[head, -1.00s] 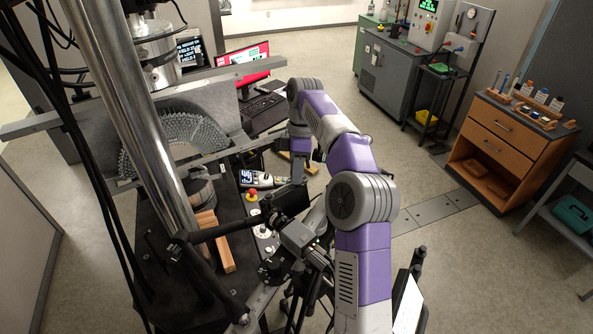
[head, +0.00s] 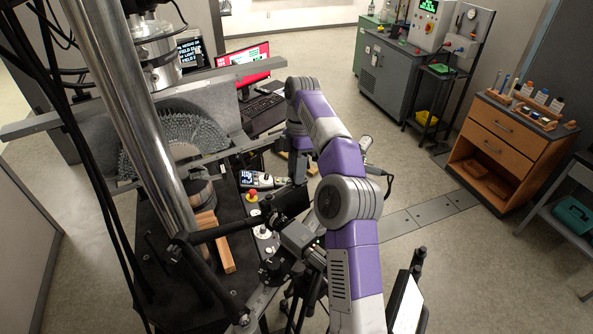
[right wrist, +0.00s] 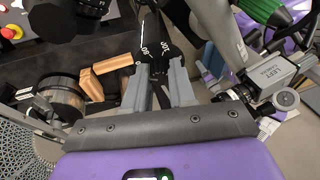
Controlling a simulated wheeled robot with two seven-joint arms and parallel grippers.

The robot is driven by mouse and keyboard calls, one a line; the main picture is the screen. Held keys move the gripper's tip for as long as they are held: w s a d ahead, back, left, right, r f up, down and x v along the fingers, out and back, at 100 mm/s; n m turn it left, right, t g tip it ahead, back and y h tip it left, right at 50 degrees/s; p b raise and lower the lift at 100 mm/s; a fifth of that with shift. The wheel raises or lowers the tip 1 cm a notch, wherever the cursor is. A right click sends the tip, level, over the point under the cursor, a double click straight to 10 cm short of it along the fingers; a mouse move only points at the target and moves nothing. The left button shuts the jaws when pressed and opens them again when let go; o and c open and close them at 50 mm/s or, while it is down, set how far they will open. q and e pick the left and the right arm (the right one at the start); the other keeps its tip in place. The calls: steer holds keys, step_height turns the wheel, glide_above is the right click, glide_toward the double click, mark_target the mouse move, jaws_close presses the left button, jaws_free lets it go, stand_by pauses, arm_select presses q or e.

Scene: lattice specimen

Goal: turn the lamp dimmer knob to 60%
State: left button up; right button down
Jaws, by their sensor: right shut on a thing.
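In the right wrist view a black dial (right wrist: 152,38) with white scale numbers shows between and beyond the fingers of my right gripper (right wrist: 157,72). I take it for the lamp dimmer. The two grey fingers are shut on its narrow dark knob (right wrist: 158,68), which is largely hidden between them. The pointer's exact setting cannot be read. In the head view my right gripper (head: 298,175) points down by the black camera box, and the knob is hidden there. My left gripper is not in view.
A black camera box (head: 292,203) on a stand is close to the right gripper. Wooden blocks (head: 222,245) rest on the black bench. A tall steel column (head: 140,130) stands at left.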

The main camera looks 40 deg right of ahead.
steer(key=c, duration=0.9)
jaws_free()
